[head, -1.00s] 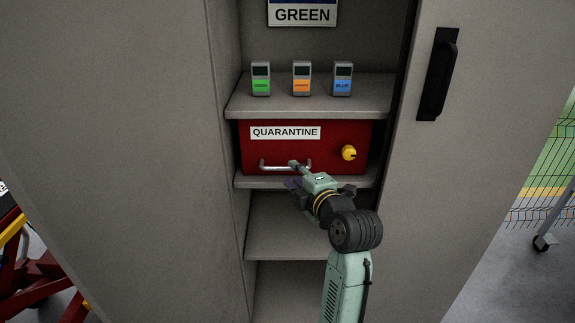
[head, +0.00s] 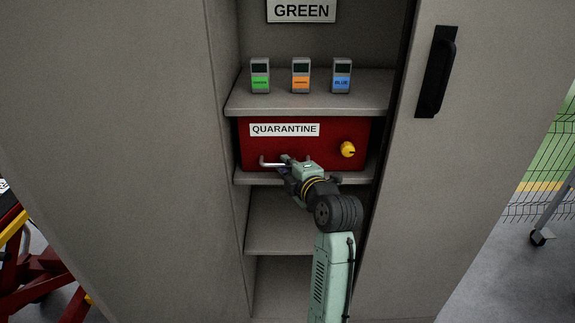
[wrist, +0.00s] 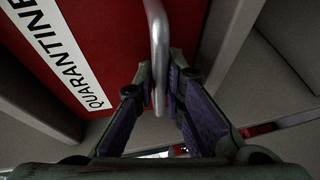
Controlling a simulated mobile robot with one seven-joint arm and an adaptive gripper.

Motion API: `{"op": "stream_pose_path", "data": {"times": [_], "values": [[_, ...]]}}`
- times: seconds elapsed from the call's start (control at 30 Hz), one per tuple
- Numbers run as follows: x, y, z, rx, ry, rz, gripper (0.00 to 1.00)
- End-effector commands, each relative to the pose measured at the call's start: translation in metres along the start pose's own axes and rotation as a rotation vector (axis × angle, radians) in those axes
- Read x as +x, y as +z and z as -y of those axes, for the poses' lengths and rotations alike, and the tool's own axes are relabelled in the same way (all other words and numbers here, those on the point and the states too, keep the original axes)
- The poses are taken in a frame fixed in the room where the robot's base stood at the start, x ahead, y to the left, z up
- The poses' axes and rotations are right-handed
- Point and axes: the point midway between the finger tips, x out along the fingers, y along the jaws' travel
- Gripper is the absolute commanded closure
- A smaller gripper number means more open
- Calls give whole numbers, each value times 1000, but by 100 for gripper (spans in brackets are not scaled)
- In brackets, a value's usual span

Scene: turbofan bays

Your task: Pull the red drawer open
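The red drawer (head: 300,148) is marked QUARANTINE and sits in the cabinet below the shelf with the tags. Its front looks shut. A silver bar handle (head: 270,164) runs along its lower left part; its right part is hidden behind my gripper. My gripper (head: 285,164) is at the handle. In the wrist view the handle (wrist: 159,40) passes between the two purple-padded fingers (wrist: 162,85), which have closed in on it from both sides with hardly any gap. A yellow knob (head: 348,149) is on the drawer's right side.
A shelf (head: 310,102) above the drawer carries green, orange and blue tagged devices (head: 301,76). A cabinet door with a black handle (head: 437,72) stands at the right. Empty shelves (head: 285,235) lie below. A red stand (head: 45,270) is at the lower left.

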Motion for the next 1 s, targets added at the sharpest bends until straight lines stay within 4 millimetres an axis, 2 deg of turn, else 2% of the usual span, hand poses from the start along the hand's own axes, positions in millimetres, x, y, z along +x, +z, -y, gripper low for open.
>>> {"op": "stream_pose_path", "data": {"times": [0.13,1.0], "values": [[0,0,0,0,0,0,100],[-3,-1,2,2,0,0,100]]}}
